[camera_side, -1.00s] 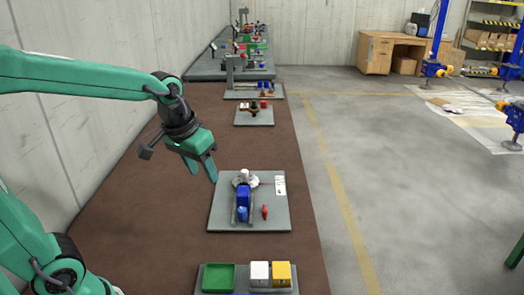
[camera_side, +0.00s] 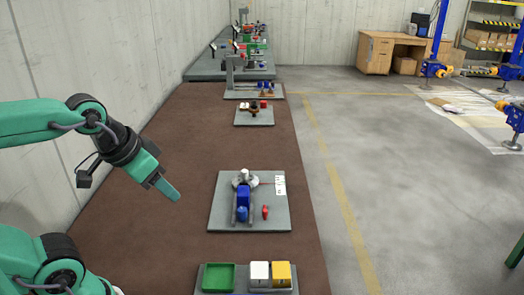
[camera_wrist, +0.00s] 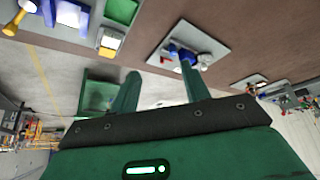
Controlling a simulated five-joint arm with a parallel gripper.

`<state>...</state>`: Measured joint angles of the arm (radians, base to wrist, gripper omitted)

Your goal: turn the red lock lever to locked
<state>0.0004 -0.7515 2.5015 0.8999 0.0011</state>
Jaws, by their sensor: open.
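The red lock lever (camera_side: 265,211) stands on the grey plate (camera_side: 222,216), right of a blue block (camera_side: 243,196) with a white-topped fixture (camera_side: 244,177) behind it. In the wrist view the red lever (camera_wrist: 167,59) is small, near the blue part. My gripper (camera_side: 173,194) is in the air left of the plate, well apart from the lever. Its two fingers (camera_wrist: 158,84) are spread with nothing between them in the wrist view. A white card with markings (camera_side: 280,186) lies at the plate's right edge; its print is too small to read.
A nearer plate holds a green tray (camera_side: 218,278), a white box (camera_side: 260,273) and a yellow box (camera_side: 281,274). Further plates with small parts (camera_side: 254,112) stand behind. The brown bench top (camera_side: 150,245) is bare left of the lever's plate.

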